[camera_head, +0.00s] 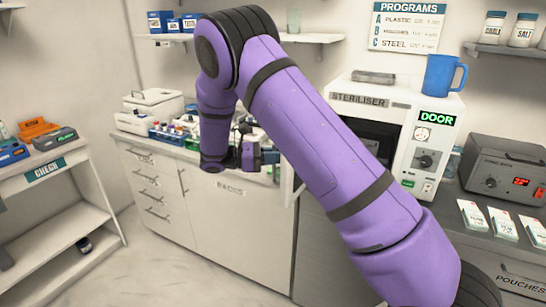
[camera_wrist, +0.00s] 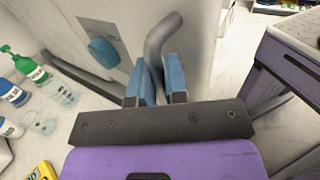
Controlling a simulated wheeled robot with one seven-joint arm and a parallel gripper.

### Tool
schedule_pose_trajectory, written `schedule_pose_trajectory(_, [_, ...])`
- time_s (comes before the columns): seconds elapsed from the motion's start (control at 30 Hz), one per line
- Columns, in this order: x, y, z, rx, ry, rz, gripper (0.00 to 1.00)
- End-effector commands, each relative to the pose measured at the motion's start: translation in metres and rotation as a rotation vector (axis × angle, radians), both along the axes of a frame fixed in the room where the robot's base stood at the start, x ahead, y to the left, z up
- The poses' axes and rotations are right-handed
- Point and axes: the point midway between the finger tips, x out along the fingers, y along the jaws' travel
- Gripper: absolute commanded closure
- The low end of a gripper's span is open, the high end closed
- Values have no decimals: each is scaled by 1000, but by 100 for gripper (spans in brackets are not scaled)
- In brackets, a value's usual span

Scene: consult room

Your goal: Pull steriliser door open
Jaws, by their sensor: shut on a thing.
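The steriliser (camera_head: 425,150) stands on the right counter, with a lit green DOOR sign on its front. Its front left of the controls shows dark, and my arm covers much of it. A white panel edge, which looks like its door (camera_head: 290,182), stands out left of the body, mostly behind my arm. In the wrist view the pale door (camera_wrist: 200,45) carries a grey bent bar handle (camera_wrist: 158,45). My gripper (camera_wrist: 158,85) has its blue fingers on both sides of the handle and is shut on it. The fingers are hard to see in the head view.
Bottles (camera_wrist: 35,75) stand left in the wrist view. Floor (camera_head: 150,265) is clear before the cabinets.

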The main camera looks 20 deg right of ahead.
Motion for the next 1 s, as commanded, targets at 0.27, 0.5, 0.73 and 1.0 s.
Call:
schedule_pose_trajectory(0.27, [0,-2,0,-1,4,-5,100])
schedule_pose_trajectory(0.5, [0,-1,0,-1,3,-5,62])
schedule_pose_trajectory(0.73, [0,-1,0,-1,1,-4,62])
schedule_pose_trajectory(1.0, [9,22,0,-1,1,-1,62])
